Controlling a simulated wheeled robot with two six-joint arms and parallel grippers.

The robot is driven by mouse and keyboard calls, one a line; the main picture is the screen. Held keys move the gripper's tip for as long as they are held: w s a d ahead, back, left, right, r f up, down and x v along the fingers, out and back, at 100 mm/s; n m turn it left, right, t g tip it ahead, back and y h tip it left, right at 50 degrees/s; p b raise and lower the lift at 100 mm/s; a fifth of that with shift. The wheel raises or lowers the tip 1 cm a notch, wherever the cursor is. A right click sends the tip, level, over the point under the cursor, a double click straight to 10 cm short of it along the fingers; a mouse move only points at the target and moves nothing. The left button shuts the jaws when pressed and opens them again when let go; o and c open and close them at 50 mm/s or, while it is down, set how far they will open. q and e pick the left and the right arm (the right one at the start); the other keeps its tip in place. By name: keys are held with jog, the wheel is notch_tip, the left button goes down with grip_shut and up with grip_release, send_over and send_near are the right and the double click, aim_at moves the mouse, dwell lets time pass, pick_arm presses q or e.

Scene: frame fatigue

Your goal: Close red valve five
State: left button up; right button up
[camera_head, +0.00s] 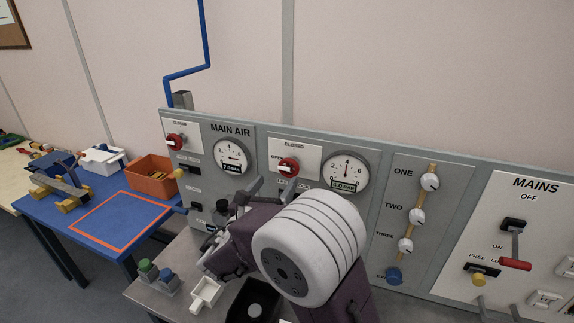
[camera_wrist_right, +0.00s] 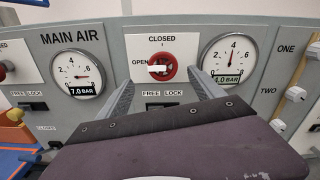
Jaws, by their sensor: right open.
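Two red round valve knobs show on the grey panel. One red knob (camera_head: 289,167) sits left of the 4.0 bar gauge; the other red knob (camera_head: 175,141) sits left of the MAIN AIR gauge. I cannot read a number five on either. In the right wrist view the nearer red knob (camera_wrist_right: 162,68) has its white bar level, pointing left at OPEN, with CLOSED printed above. My right gripper (camera_wrist_right: 161,84) is open and empty, its fingers spread below and to either side of this knob, apart from it. My left gripper is not in view.
A 7.0 bar gauge (camera_head: 231,155) and a 4.0 bar gauge (camera_head: 346,172) are on the panel. Knobs ONE to THREE and a MAINS lever (camera_head: 515,262) stand right. Green and blue buttons (camera_head: 148,270) are on the bench. A blue table (camera_head: 115,198) with an orange bin (camera_head: 152,183) stands left.

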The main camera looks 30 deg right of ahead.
aim_at(288, 169)
jog(key=p+x, duration=0.2)
jog(key=x, duration=0.6)
jog(key=shift+s+d, duration=0.15)
jog(key=shift+s, duration=0.05)
jog(key=shift+w+d+p, duration=0.3)
jog(key=shift+w+d, duration=0.05)
jog(key=shift+s, duration=0.1)
jog(key=c, duration=1.3)
jog(key=shift+f, duration=0.1)
jog(key=shift+c, duration=0.4)
